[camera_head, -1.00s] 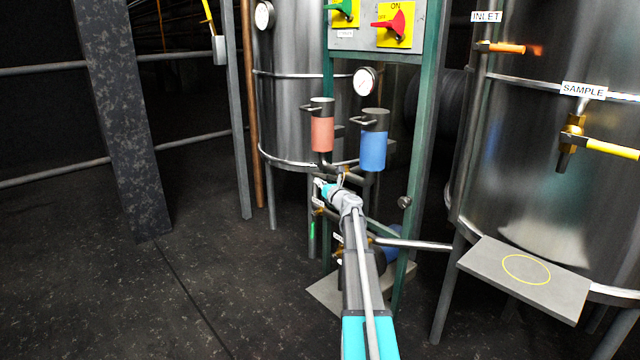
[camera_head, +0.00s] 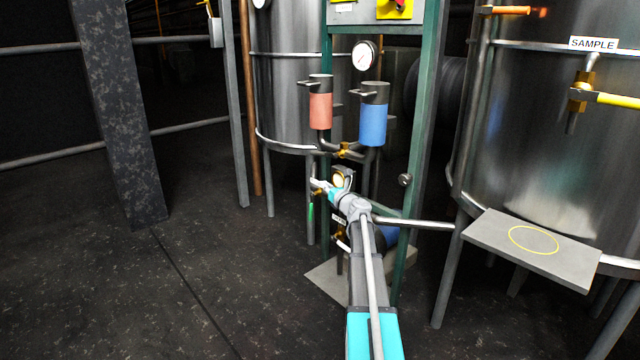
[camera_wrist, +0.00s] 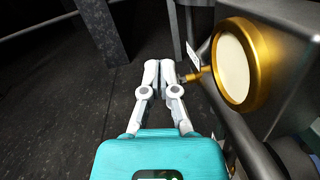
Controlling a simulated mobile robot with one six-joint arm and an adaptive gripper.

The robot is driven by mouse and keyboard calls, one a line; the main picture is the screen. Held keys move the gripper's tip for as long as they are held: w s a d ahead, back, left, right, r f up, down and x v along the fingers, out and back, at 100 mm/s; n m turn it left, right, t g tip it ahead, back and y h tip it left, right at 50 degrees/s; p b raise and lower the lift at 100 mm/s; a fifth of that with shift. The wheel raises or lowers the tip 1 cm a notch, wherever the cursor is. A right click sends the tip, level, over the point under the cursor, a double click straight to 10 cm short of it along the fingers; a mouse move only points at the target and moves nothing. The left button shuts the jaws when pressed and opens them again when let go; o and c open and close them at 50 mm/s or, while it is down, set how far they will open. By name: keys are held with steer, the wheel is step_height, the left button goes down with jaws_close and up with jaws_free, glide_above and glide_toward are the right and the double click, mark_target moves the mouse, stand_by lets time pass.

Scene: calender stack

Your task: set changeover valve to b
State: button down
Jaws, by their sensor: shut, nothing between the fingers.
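A red filter canister (camera_head: 321,111) and a blue filter canister (camera_head: 373,124) hang side by side on the green frame. A small brass valve (camera_head: 345,150) sits on the pipe between and below them; I cannot read any A or B mark. My gripper (camera_head: 318,185) is below that valve, to the left of a round brass-rimmed gauge or sight glass (camera_head: 341,180). In the wrist view my gripper (camera_wrist: 159,66) has its fingertips together and empty. A brass stem (camera_wrist: 193,76) of the round fitting (camera_wrist: 233,65) is just right of the fingers; contact is unclear.
A pressure gauge (camera_head: 364,55) is above the canisters. A tank with a yellow-handled sample valve (camera_head: 582,95) and a grey shelf (camera_head: 532,248) stands at the right. A dark column (camera_head: 120,110) stands at the left; the floor between is clear.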

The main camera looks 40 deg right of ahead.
steer(key=shift+s+a+f+b, duration=0.1)
steer(key=shift+s+f+b, duration=0.4)
steer(key=shift+s, duration=0.3)
steer(key=shift+s+a+f+b, duration=0.1)
steer(key=shift+s+f+b, duration=0.2)
steer(key=shift+s+f, duration=0.4)
steer(key=shift+r, duration=0.15)
